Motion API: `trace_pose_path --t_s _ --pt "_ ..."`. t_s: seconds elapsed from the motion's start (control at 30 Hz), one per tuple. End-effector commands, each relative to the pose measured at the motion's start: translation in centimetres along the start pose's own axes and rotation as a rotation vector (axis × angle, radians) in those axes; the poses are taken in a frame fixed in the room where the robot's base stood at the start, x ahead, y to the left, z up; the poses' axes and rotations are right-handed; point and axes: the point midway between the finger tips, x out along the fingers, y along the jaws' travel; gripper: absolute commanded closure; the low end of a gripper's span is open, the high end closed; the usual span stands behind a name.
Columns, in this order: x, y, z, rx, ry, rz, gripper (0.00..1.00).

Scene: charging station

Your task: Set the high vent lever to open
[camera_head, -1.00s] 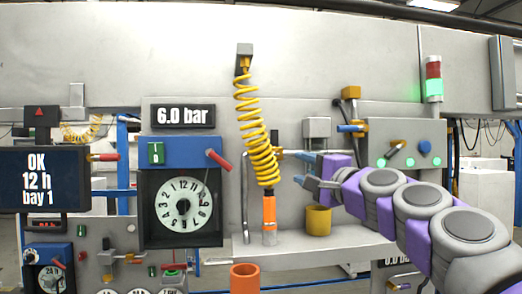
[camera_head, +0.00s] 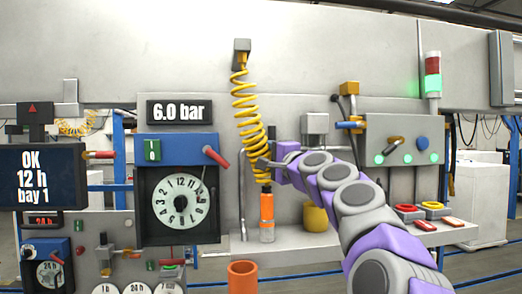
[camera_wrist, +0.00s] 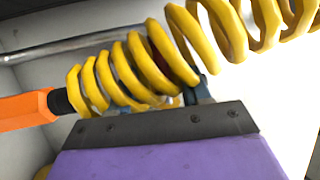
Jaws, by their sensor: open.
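No label marks the high vent lever. A blue-handled lever on a brass valve (camera_head: 350,125) sits left of the grey panel, handle roughly level. Another brass fitting beside a blue bar, seen earlier behind the yellow coiled hose, is now hidden by my gripper and the hose. My gripper (camera_head: 270,162) is open at the right side of the coiled hose (camera_head: 246,110). In the wrist view, the hose (camera_wrist: 118,75) crosses in front of my dark fingers (camera_wrist: 196,90), very close to them; I cannot tell whether they touch. No lever is clear there.
A dial box (camera_head: 181,203) with a red lever (camera_head: 215,156) is to the left. The grey panel (camera_head: 405,138) with knobs is to the right.

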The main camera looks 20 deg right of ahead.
Motion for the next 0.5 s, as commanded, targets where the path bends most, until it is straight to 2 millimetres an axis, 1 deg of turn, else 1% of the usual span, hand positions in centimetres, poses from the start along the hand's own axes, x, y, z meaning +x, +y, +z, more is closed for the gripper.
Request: trace_pose_path --t_s 0.03,0.1,0.2,0.3,0.5 --pt "0.8 -0.1 0.4 -0.003 -0.002 0.002 0.53" --pt "1.5 -0.1 0.6 -0.004 -0.003 0.002 0.53" --pt "2.5 0.0 0.3 -0.002 -0.002 0.003 0.53" --pt "3.1 0.0 -0.4 0.001 0.000 0.000 0.53" --pt "3.6 0.1 -1.2 0.007 0.001 -0.001 0.53"
